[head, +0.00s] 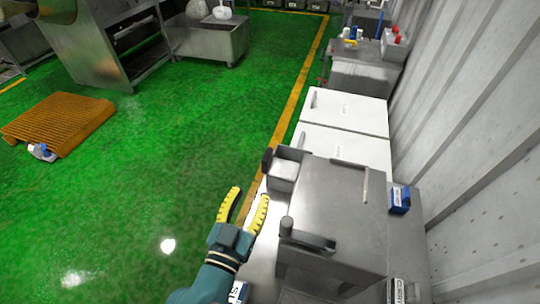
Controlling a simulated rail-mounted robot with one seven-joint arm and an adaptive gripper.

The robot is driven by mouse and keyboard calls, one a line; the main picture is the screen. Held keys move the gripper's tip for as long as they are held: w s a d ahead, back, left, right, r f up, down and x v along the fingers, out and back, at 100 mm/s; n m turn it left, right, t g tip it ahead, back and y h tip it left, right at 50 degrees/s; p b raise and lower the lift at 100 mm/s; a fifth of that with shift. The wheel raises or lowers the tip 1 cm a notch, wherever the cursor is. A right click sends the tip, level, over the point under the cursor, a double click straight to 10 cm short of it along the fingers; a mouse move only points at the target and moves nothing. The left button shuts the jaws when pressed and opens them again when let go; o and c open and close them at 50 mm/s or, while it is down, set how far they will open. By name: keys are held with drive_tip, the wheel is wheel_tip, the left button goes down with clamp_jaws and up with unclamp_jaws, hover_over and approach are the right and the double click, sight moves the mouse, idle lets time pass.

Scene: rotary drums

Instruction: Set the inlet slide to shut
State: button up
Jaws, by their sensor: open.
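A grey metal housing (345,205) stands on the bench at the right in the head view. A dark bar handle with a round knob (308,236) is on its near left side. A small open-topped metal box (285,170) with a black grip (267,160) sits at its far left corner. I cannot tell which of these fittings is the inlet slide, or its setting. My gripper (251,193), with yellow ribbed fingers, is open and empty. It is left of the housing, near the bench edge and apart from both handles.
White lidded bins (345,112) stand behind the housing. A blue labelled block (400,199) is at its right, near the corrugated wall (480,130). An orange pallet (57,122) lies on the green floor (170,150), which has wide free room at the left.

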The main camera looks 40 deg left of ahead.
sight(264, 165)
drive_tip(key=p+x, duration=0.1)
drive_tip(key=x, duration=1.1)
drive_tip(key=shift+w, duration=0.2)
drive_tip(key=shift+c, duration=0.2)
clamp_jaws()
drive_tip(key=shift+s, duration=0.1)
